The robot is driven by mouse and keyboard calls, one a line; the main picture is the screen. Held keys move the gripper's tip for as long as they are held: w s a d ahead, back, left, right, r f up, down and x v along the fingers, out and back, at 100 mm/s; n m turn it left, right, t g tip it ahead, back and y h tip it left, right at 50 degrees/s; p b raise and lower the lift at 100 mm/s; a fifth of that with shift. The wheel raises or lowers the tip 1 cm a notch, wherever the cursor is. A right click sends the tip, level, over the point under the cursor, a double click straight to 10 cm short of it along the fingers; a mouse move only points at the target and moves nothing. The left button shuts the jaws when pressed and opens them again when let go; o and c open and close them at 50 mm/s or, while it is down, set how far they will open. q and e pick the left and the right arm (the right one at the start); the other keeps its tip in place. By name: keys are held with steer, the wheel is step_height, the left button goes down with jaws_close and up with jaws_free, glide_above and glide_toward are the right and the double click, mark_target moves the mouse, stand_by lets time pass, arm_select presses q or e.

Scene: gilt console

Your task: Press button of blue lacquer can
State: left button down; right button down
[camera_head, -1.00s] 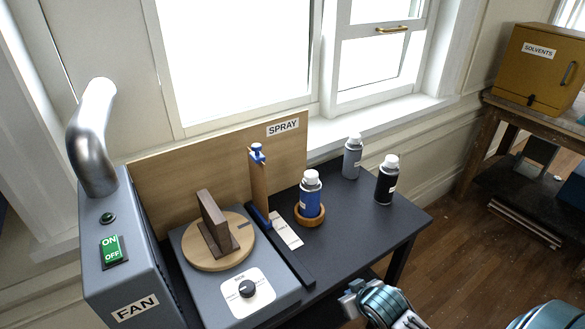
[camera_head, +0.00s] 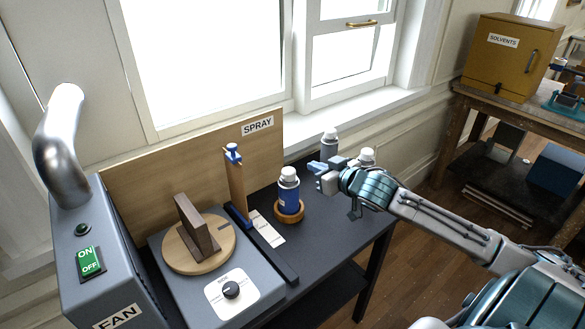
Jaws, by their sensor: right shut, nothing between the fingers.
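The blue lacquer can (camera_head: 289,193) stands upright in a round wooden holder (camera_head: 289,216) on the dark table, with a white cap on top. My right gripper (camera_head: 315,167) is to the right of the can's cap, apart from it, with its fingers pointing left. It is shut and empty. A grey can (camera_head: 329,143) stands behind the gripper, partly hidden. Of another can, mostly the white cap (camera_head: 367,155) shows behind my right arm. My left gripper is not in view.
A turntable (camera_head: 200,244) with a brown wooden piece sits to the left, beside the fan box (camera_head: 100,265). An upright post with a blue clamp (camera_head: 235,185) stands left of the can.

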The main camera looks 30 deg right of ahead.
steer(key=shift+w+r, duration=0.1)
steer(key=shift+r, duration=0.15)
steer(key=shift+w, duration=0.1)
steer(key=p, duration=0.3)
glide_above(293, 173)
step_height(293, 173, down, 2)
steer(key=shift+f, duration=0.15)
step_height(293, 173, down, 3)
steer(key=shift+r+p, duration=0.1)
steer(key=shift+p, duration=0.5)
steer(key=shift+s+f, duration=0.2)
steer(key=shift+f, duration=0.45)
steer(key=shift+w+f, duration=0.1)
